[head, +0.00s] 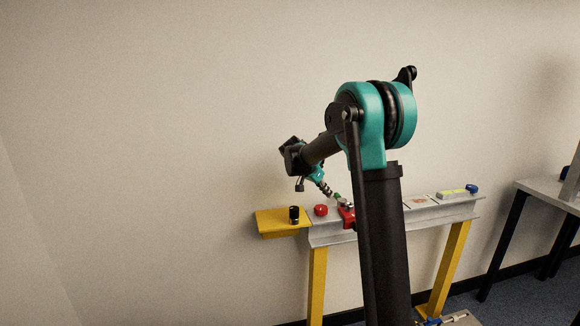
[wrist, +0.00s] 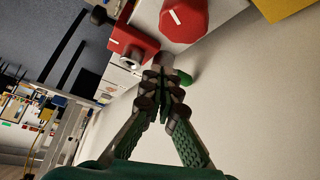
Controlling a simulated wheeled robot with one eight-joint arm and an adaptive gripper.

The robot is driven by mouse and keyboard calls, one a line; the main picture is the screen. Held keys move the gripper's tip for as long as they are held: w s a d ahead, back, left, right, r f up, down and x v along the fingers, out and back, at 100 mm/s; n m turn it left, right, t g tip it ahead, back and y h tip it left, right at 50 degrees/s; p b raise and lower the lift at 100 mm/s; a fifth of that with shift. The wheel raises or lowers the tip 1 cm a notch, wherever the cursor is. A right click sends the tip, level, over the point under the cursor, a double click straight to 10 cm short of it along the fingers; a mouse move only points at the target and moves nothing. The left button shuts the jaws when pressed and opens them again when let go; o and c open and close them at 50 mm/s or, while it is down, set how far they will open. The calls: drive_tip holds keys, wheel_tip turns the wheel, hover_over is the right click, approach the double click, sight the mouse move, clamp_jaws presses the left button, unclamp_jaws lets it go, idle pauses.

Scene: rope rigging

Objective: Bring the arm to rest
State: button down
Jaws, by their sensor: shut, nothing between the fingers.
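My gripper (head: 328,190) is at the end of my arm, which reaches forward and down to just above the left part of the grey bench. In the wrist view my gripper (wrist: 164,68) has its fingers closed together with nothing between them. A small green part (wrist: 187,77) lies just beyond the fingertips; I cannot tell whether they touch it. A red knob with a white mark (wrist: 184,20) is close to the fingertips, and it also shows in the head view (head: 320,210).
A red fixture (head: 347,217) sits on the grey bench (head: 325,233) beside the knob. A yellow shelf (head: 270,224) at the bench's left end holds a black cylinder (head: 294,214). A blue part (head: 472,188) is at the right end. The wall stands close behind.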

drive_tip(key=s+f+n+y, duration=0.2)
drive_tip(key=s+f+n, duration=0.1)
drive_tip(key=s, duration=1)
drive_tip(key=s+f+n+y, duration=0.2)
drive_tip(key=s+f+n, duration=0.2)
drive_tip(key=s, duration=0.8)
drive_tip(key=s+d+f+n+t+y, duration=0.1)
drive_tip(key=s+f+n, duration=0.3)
drive_tip(key=s, duration=0.9)
drive_tip(key=shift+s+f+y, duration=0.35)
drive_tip(key=shift+f+y, duration=0.55)
